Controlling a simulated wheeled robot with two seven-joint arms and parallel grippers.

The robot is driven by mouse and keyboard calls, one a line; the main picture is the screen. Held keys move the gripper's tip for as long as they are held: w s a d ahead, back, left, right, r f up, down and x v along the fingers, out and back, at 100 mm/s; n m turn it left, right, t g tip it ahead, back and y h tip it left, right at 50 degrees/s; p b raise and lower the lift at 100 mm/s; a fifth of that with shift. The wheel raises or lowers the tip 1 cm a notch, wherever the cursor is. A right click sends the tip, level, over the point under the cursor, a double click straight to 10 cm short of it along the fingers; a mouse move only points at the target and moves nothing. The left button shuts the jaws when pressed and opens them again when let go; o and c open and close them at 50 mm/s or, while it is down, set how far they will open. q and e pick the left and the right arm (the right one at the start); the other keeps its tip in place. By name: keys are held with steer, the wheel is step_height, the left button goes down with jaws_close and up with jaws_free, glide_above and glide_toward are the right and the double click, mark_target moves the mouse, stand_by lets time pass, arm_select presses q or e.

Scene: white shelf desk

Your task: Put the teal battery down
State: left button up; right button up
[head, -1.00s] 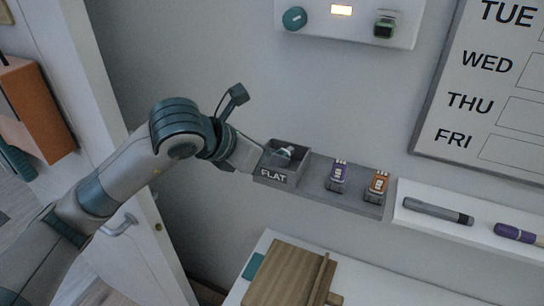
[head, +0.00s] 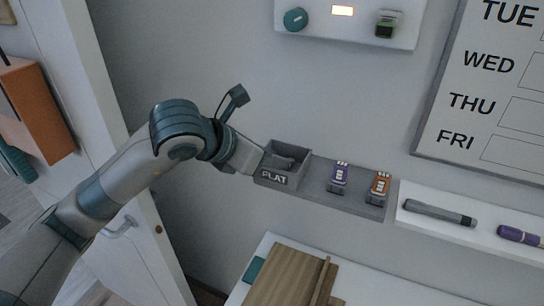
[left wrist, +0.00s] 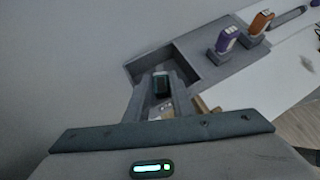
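The teal battery (left wrist: 161,85) shows in the left wrist view as a small dark teal block between my left gripper's fingers. My left gripper (head: 283,161) reaches into the grey open box marked FLAT (head: 272,178) at the left end of the grey shelf. The box also shows in the left wrist view (left wrist: 204,66). In the head view the battery is hidden by the finger and the box wall. The fingers lie close beside the battery, but whether they press on it I cannot tell. My right gripper is not in view.
A purple battery (head: 339,174) and an orange battery (head: 379,185) stand in holders right of the box. A white shelf (head: 410,219) with a grey marker (head: 440,213) and a purple marker (head: 519,235) adjoins. A wooden board (head: 285,277) lies on the desk below.

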arm_select(q)
steer(key=shift+s+d+p, duration=0.1)
steer(key=shift+s+p, duration=0.1)
steer(key=shift+p, duration=0.55)
steer(key=shift+r, duration=0.1)
steer(key=b+v, duration=0.4)
steer(key=v, duration=0.8)
steer(key=shift+r, duration=0.3)
steer(key=shift+w, duration=0.15)
